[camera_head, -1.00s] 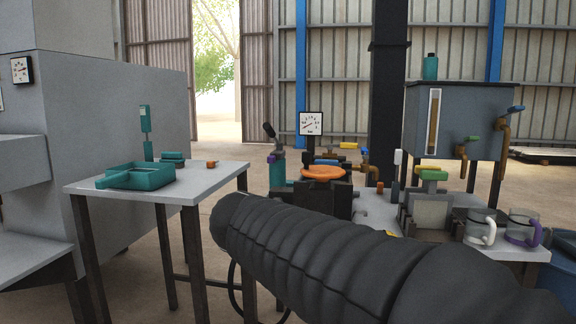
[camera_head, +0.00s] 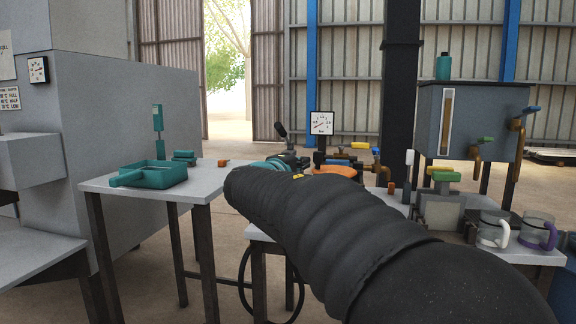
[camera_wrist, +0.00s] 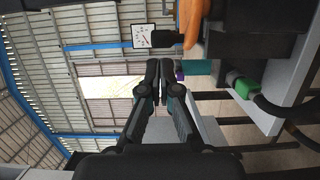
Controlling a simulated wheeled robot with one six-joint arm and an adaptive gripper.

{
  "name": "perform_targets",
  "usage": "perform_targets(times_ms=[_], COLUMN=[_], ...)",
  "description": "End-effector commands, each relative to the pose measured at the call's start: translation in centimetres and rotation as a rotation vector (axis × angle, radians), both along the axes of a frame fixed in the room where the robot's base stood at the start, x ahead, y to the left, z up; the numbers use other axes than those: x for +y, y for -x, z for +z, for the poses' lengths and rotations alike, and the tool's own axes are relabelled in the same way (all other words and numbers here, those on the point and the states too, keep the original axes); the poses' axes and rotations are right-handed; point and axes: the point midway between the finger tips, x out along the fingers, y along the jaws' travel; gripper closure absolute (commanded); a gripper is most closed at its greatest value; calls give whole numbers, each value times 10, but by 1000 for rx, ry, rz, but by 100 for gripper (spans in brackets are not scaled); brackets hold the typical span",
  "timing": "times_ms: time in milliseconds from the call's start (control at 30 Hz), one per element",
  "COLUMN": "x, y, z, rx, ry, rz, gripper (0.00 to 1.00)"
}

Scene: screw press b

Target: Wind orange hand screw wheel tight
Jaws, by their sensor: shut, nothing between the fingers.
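The orange hand screw wheel (camera_head: 336,171) sits on the press on the right-hand table, partly hidden behind my arm in the head view. In the wrist view the orange wheel (camera_wrist: 192,22) shows at the top, right of centre, beside a dark body. My gripper (camera_wrist: 160,66) is shut and empty in the wrist view, its fingertips together. They are apart from the wheel, below and to the left of it in that picture. In the head view my sleeved arm reaches toward the press and hides most of it.
A pressure gauge (camera_head: 321,123) stands behind the wheel; it also shows in the wrist view (camera_wrist: 143,36). A teal tray (camera_head: 150,174) lies on the left table. A grey tank (camera_head: 473,118) with taps and two glass mugs (camera_head: 494,229) stand at right. A green-ended hose (camera_wrist: 246,88) is near the gripper.

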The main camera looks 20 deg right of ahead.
Motion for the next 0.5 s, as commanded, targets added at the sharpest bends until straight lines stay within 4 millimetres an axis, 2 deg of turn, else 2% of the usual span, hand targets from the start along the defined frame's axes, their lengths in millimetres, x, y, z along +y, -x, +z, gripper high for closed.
perform_targets(times_ms=[200, 500], x=[-29, -45], y=[-24, -38], z=[1, 0], rx=[1, -1], ry=[0, -2], rz=[-3, -1], gripper=[100, 100])
